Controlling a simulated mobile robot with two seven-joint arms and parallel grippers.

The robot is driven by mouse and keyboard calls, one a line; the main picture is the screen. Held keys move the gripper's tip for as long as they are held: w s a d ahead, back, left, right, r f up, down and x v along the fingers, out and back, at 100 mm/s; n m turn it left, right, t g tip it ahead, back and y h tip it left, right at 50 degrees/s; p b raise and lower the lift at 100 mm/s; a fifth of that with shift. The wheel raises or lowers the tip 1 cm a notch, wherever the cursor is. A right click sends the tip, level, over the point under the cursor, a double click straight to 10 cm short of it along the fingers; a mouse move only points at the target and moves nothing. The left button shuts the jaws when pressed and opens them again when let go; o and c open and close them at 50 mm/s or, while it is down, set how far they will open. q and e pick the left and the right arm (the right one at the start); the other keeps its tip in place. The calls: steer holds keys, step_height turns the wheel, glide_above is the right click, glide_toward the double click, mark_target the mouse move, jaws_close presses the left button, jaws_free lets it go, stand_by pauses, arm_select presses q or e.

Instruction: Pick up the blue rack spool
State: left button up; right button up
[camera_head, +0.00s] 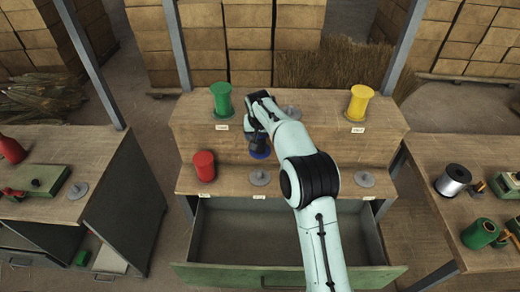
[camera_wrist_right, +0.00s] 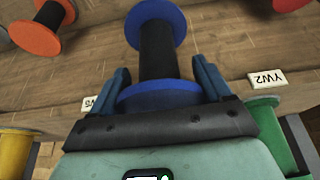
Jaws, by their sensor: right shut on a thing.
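The blue rack spool, with a dark wound middle and blue flanges, shows in the right wrist view (camera_wrist_right: 158,22) between the two fingers of my right gripper (camera_wrist_right: 164,72). The gripper is shut on it. In the head view only a blue edge of the spool (camera_head: 261,154) shows below my right gripper (camera_head: 259,142), in front of the rack's upper step. The gripper and arm hide the rest of it. I cannot tell whether it touches the rack. My left gripper is not in view.
The stepped wooden rack (camera_head: 330,150) holds a green spool (camera_head: 221,99), a yellow spool (camera_head: 359,102) and a red spool (camera_head: 204,166). Bare grey discs (camera_head: 260,178) and (camera_head: 364,180) sit on the lower step. An open drawer (camera_head: 240,240) juts out below. Side benches stand left and right.

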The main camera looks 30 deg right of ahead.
step_height(320, 180, up, 11)
steer(key=s+a+f+m+g+h+b, duration=0.15)
steer(key=s+a+f+m+b, duration=0.35)
steer(key=f, duration=0.6)
steer(key=s+a+f+m+g+b, duration=0.3)
steer(key=s+f+m, duration=0.35)
steer(key=f, duration=0.35)
steer(key=s+a+f+m+g+b, duration=0.2)
steer(key=s+a+f+m+b, duration=0.3)
steer(key=f, duration=0.6)
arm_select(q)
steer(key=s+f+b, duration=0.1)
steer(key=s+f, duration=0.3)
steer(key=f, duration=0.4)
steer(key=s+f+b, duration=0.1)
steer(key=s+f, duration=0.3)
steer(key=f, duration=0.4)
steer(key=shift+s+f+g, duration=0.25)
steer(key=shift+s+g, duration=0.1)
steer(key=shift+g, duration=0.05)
arm_select(e)
steer(key=shift+m, duration=0.75)
steer(key=shift+s+d+f, duration=0.1)
steer(key=shift+d+f, duration=0.1)
steer(key=shift+f, duration=3.2)
steer(key=shift+s+d+f, duration=0.1)
steer(key=shift+d+f, duration=0.15)
steer(key=shift+f, duration=3.1)
steer(key=shift+d+f, duration=0.2)
steer(key=shift+f, duration=3.2)
